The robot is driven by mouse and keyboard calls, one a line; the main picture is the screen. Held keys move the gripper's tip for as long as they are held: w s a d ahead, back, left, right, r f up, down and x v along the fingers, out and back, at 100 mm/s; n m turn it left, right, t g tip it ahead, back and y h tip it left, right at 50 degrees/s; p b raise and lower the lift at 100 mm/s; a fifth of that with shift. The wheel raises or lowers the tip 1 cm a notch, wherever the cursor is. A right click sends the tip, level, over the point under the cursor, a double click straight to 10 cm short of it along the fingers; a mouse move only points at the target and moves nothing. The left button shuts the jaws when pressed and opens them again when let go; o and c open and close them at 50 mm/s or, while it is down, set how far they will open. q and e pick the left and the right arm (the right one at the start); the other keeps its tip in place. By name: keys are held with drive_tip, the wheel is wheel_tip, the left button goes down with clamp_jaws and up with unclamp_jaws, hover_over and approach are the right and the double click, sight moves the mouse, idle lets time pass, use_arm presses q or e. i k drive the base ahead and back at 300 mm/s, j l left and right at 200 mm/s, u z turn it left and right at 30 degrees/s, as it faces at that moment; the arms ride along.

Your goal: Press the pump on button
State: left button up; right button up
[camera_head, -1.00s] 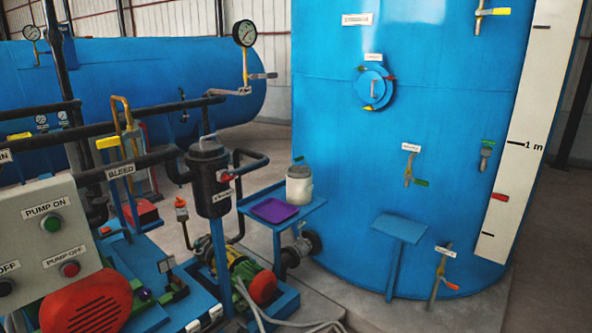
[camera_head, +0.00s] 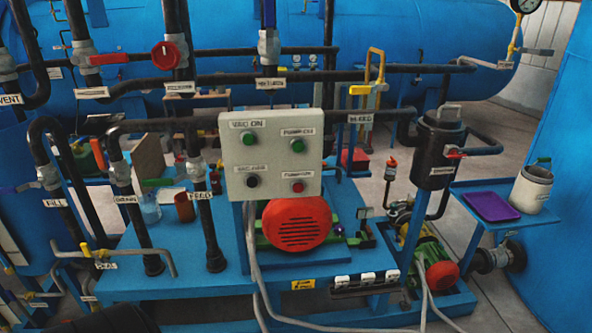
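The light grey control panel (camera_head: 270,165) stands upright near the middle of the view, on a post above the blue skid. The green pump on button (camera_head: 298,146) is at its upper right, under a label that is blurred now but read PUMP ON a second ago. A second green button (camera_head: 248,140) is at the upper left, a black one (camera_head: 252,181) at the lower left and a red one (camera_head: 297,187) at the lower right. Nothing covers the panel face. Neither of my grippers shows in the view.
Black pipes with valves (camera_head: 204,205) rise left of the panel. A red motor cover (camera_head: 298,224) sits just below it. A black filter housing (camera_head: 436,150) and a blue stand with a purple tray (camera_head: 491,206) are at the right. A large blue tank (camera_head: 350,40) lies behind.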

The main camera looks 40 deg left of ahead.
sight(297, 146)
drive_tip(key=u, duration=1.55)
